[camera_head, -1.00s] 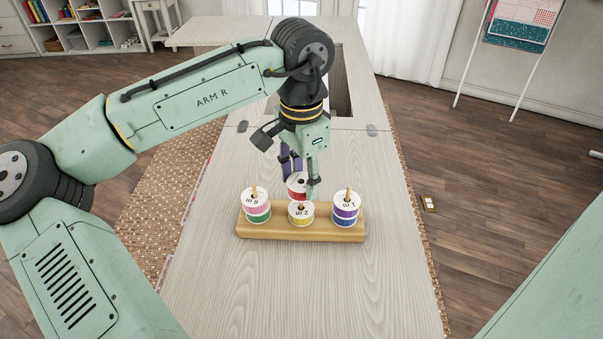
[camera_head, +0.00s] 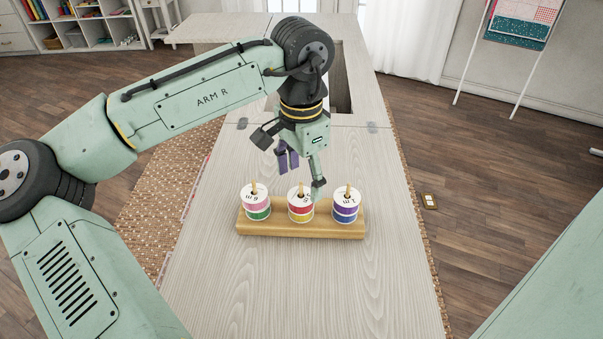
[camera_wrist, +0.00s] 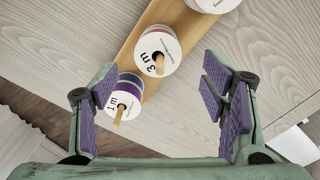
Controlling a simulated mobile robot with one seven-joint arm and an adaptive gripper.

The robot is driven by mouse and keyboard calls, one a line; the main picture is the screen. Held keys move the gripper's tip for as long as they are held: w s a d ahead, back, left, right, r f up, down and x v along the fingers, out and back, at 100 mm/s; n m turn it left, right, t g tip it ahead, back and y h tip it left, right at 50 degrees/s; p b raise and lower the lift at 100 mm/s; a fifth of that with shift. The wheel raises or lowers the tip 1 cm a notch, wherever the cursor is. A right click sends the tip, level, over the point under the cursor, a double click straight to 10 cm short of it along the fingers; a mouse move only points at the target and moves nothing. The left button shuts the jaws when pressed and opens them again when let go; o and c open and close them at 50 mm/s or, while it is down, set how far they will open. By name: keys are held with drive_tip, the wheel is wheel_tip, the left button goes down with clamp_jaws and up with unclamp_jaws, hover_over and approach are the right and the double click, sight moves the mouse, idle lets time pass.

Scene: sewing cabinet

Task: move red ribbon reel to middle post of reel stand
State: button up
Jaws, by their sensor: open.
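The red ribbon reel (camera_head: 300,206) sits on the middle post of the wooden reel stand (camera_head: 290,229), on top of a yellow reel (camera_head: 300,217). The post tip rises through its hole. In the wrist view the red reel (camera_wrist: 152,45) shows its white top face marked 3 m, with the post through it. My gripper (camera_head: 303,172) is open and empty above and behind the middle post, its fingers spread apart. In the wrist view my gripper (camera_wrist: 160,98) has clear space between its purple pads, and the red reel lies beyond them.
Pink and green reels (camera_head: 257,206) are stacked on the left post. Purple and blue reels (camera_head: 345,208) are stacked on the right post, close to my right finger. The pale wooden tabletop (camera_head: 290,290) is clear in front of the stand.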

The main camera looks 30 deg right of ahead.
wheel_tip(320, 180, up, 12)
idle(0.6)
idle(0.5)
